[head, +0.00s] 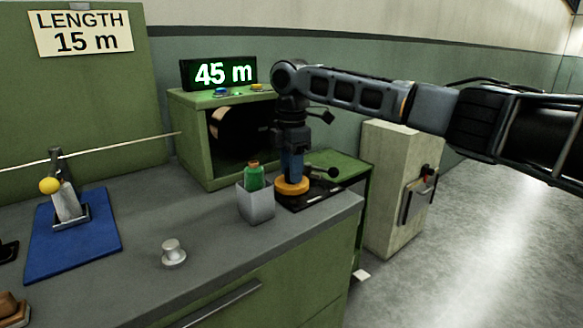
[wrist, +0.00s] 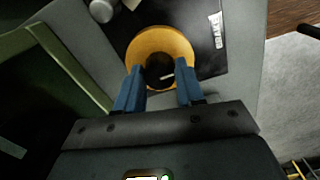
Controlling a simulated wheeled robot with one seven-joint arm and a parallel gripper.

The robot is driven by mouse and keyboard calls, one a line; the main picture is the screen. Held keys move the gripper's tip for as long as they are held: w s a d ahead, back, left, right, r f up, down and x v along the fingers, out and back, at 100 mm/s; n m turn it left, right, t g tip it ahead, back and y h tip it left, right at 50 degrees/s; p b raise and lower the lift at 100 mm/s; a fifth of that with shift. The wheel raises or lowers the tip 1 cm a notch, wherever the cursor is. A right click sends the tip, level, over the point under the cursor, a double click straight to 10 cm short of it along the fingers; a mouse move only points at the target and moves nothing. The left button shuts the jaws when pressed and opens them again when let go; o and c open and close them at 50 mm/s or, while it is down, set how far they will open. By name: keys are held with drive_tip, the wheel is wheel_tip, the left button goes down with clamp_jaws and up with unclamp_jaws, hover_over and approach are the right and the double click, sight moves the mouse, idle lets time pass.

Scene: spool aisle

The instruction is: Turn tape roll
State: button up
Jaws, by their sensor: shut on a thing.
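The tape roll (wrist: 158,35) is an orange-yellow ring with a dark hole, lying flat on a black pad in the wrist view. In the head view, the tape roll (head: 291,190) is low at the counter's right end. My gripper (head: 292,172) points straight down onto it. In the wrist view the two blue fingers of my gripper (wrist: 158,72) reach to the ring's near left and near right, and it is shut on the roll. The black pad (wrist: 208,55) has a small white label to the right of the roll.
A grey cup (head: 256,205) with a green bottle (head: 254,177) stands close left of the roll. A green cabinet (head: 194,145) with a display (head: 218,72) reading 45 m is behind. A sign (head: 80,33) reads LENGTH 15 m. A silver knob (head: 173,252) stands in front.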

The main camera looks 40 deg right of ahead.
drive_tip(key=shift+r+p, duration=0.15)
drive_tip(key=shift+p, duration=0.3)
drive_tip(key=m+p, duration=0.3)
drive_tip(key=p, duration=0.1)
drive_tip(key=shift+r, duration=0.2)
drive_tip(key=m+p, duration=0.5)
drive_tip(key=p, duration=0.2)
drive_tip(key=shift+p, duration=0.35)
drive_tip(key=m+p, duration=0.5)
drive_tip(key=shift+f+m+p, duration=0.15)
drive_tip(key=shift+m+p, duration=0.25)
drive_tip(key=shift+f+m+p, duration=0.2)
drive_tip(key=shift+m+p, duration=1.35)
drive_tip(key=shift+m, duration=0.65)
drive_tip(key=o, duration=1)
drive_tip(key=shift+o, duration=0.2)
